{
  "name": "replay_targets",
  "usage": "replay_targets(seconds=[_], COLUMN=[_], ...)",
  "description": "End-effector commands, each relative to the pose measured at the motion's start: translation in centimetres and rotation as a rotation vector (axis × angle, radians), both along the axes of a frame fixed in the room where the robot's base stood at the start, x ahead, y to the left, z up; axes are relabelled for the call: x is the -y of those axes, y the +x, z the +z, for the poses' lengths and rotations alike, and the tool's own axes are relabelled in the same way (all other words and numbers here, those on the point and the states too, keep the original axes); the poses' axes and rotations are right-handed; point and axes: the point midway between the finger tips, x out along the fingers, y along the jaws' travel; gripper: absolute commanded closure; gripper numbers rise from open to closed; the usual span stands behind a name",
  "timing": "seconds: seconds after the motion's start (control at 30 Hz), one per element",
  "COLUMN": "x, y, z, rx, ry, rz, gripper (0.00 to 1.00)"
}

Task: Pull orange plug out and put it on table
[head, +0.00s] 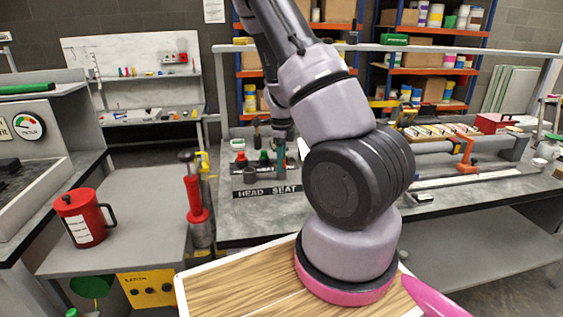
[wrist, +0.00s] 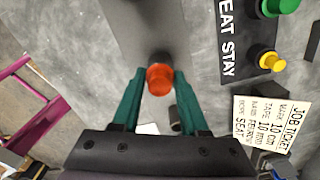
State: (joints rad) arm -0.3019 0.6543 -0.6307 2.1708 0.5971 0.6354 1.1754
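The orange plug (wrist: 160,80) shows its round end in the wrist view, at the end of a grey tube-like part (wrist: 150,25). The green fingers of my gripper (wrist: 160,76) stand on either side of it, with narrow gaps that appear open. How deep the plug sits cannot be told. In the head view my gripper (head: 280,152) points down over the grey worktable (head: 235,222), near its left end. I cannot make out the orange plug in the head view.
Green (wrist: 278,6) and yellow (wrist: 271,61) plugs stand right of the gripper, with a paper job ticket (wrist: 270,125) nearby. A red mug (head: 83,217) and a red-handled tool (head: 194,195) are at left. A long tube in a clamp (head: 465,150) lies at right.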

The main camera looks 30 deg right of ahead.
Motion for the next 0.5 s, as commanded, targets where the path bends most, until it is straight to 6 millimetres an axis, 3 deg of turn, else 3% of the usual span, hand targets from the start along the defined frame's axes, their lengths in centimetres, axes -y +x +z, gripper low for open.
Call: replay_targets(seconds=[0.07, 0.1, 0.2, 0.5], x=[0.0, 0.0, 0.01, 0.0], y=[0.0, 0.0, 0.01, 0.04], z=[0.01, 0.02, 0.02, 0.2], rx=[0.0, 0.0, 0.0, 0.001], ry=[0.0, 0.0, 0.0, 0.0], rz=[0.0, 0.0, 0.0, 0.0], gripper=[1.0, 0.65, 1.0, 1.0])
